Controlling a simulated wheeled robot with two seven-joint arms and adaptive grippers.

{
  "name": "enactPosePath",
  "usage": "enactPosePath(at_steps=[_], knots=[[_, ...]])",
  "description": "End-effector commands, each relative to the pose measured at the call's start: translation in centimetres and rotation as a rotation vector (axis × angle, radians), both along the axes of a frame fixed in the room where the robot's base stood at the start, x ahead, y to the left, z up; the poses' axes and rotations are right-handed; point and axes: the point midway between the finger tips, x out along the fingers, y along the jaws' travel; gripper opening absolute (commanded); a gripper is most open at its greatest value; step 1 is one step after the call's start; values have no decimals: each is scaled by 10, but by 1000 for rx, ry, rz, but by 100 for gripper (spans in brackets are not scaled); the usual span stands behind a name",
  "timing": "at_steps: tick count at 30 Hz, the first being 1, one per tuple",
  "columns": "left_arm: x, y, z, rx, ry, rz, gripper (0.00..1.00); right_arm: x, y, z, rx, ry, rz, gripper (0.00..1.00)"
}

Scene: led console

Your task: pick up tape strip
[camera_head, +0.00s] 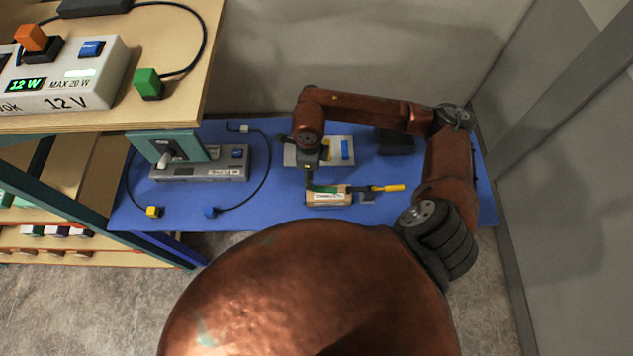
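I cannot pick out a tape strip for certain. A tan block (329,198) with a pale printed label and a green patch on top lies near the front of the blue table. My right gripper (309,180) points down at its left end, very close above or touching it; I cannot tell which. The fingers are small and dark, so their opening is unclear. A yellow-handled tool (388,188) lies against the block's right side, with a small grey piece (367,198) beside it. My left gripper is out of view.
The blue table (268,205) also holds a grey power box (203,172) with cables, a pale plate (345,158) with a blue part, and a black box (394,140). A wooden shelf (180,100) with a 12 V console (65,88) rises at left. A wall stands right.

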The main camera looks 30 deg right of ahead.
Motion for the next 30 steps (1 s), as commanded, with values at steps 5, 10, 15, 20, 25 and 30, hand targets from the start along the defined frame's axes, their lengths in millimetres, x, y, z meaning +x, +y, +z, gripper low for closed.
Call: enactPosePath(at_steps=[5,10,15,20,25,30], knots=[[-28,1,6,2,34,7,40,-4,-3,-17,1,3,-11,38],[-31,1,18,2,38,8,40,-4,-3,-43,0,4,-12,38],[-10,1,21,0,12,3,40,-3,-3,-59,1,1,-10,38],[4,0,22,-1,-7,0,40,-2,-2,-62,0,0,-8,38],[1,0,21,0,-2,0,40,-2,-2,-62,0,0,-7,32],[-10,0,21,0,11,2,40,-2,-1,-61,0,0,-6,20]])
